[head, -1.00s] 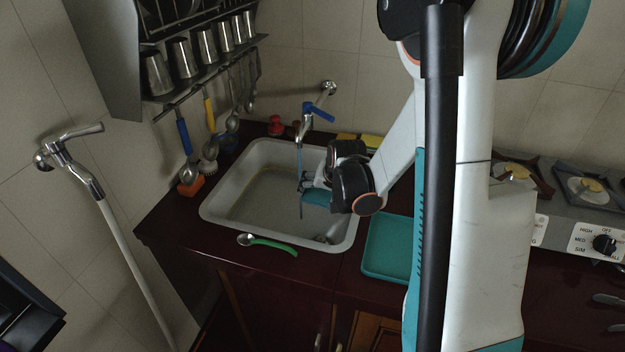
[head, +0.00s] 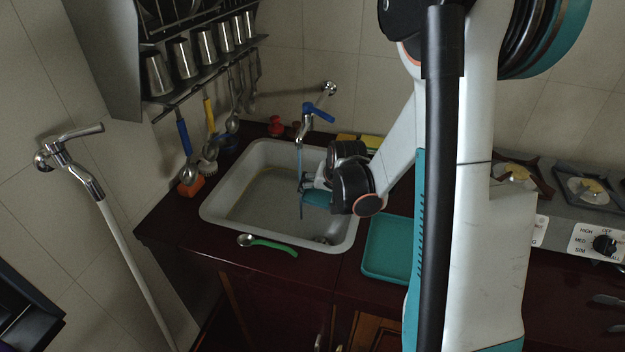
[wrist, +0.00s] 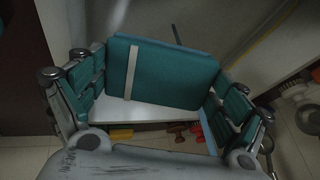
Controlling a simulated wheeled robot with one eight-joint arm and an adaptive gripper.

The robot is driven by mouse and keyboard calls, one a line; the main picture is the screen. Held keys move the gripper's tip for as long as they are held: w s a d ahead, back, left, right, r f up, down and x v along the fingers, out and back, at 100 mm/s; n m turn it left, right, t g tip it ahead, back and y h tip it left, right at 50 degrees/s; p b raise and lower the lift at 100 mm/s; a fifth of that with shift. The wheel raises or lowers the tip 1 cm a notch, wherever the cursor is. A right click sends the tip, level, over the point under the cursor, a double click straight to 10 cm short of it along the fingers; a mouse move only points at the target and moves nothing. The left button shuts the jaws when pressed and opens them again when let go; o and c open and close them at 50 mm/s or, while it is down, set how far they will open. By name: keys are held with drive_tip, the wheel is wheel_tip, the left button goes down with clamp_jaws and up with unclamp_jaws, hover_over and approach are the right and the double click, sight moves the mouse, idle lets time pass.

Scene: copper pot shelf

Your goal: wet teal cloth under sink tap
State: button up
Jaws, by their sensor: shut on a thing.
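My gripper (head: 309,186) is over the sink (head: 222,200), reaching in from the right. It is shut on the teal cloth (head: 318,199), which sits just above the basin. In the wrist view the cloth (wrist: 165,75) lies flat between the two fingers of my gripper (wrist: 160,92), with a pale stripe on its left part. The tap (head: 305,122) has a blue handle and is on the wall behind the sink. A thin bluish stream of water (head: 299,165) falls from it past the cloth's left end; whether it touches the cloth I cannot tell.
A spoon with a green handle (head: 268,244) lies on the counter in front of the sink. A teal tray (head: 385,250) is right of the sink, beside my arm. Utensils hang at the left below a rack of metal cups (head: 205,45). A stove (head: 580,210) is at the right.

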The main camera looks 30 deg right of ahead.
sight(331, 196)
drive_tip(key=shift+s+r, duration=0.1)
drive_tip(key=shift+s+a+r+p, duration=0.15)
drive_tip(key=shift+s+r+p, duration=0.45)
drive_tip(key=shift+s+r, duration=0.4)
drive_tip(key=shift+s+a+r+p, duration=0.15)
drive_tip(key=shift+s+r+p, duration=0.55)
drive_tip(key=shift+s, duration=0.5)
drive_tip(key=shift+s+r, duration=0.2)
